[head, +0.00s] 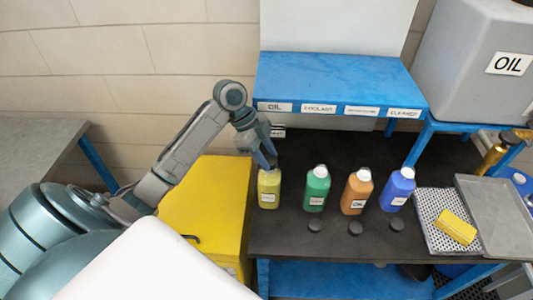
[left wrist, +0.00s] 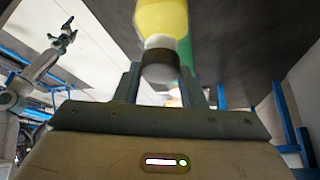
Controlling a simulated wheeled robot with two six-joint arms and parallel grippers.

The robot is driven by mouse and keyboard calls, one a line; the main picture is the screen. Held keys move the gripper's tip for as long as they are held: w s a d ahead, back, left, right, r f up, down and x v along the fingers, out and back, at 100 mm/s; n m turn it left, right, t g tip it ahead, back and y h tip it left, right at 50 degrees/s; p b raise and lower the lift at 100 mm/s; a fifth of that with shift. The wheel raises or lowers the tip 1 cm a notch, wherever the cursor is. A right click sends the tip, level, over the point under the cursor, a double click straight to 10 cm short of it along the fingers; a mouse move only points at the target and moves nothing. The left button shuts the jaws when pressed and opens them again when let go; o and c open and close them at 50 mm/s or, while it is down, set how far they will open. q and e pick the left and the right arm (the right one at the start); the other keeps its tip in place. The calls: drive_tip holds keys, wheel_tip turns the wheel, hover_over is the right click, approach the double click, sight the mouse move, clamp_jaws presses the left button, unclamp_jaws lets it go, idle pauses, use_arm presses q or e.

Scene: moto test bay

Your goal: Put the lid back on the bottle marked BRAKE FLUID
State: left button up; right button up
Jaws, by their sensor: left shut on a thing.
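A yellow bottle (head: 269,188) stands upright at the left end of the dark bench top; its label is too small to read. My left gripper (head: 265,160) points down at the top of this bottle. In the left wrist view my left gripper (left wrist: 158,85) is shut on a dark lid (left wrist: 160,52), right at the white neck of the yellow bottle (left wrist: 160,15). I cannot tell whether the lid is seated. My right gripper (left wrist: 68,28) shows small at the upper left of the left wrist view; its jaws are unclear.
Green (head: 316,188), orange (head: 357,190) and blue (head: 397,188) bottles with white tops stand to the right. Dark lids (head: 314,226) lie before them. A blue labelled shelf (head: 335,80) stands behind. A perforated tray (head: 440,225) holds a yellow block (head: 455,226).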

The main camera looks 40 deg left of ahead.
idle(0.7)
use_arm(q)
drive_tip(key=o, duration=1.5)
drive_tip(key=shift+r+p, duration=3.05)
drive_tip(key=shift+r, duration=0.5)
drive_tip(key=shift+c, duration=0.3)
clamp_jaws()
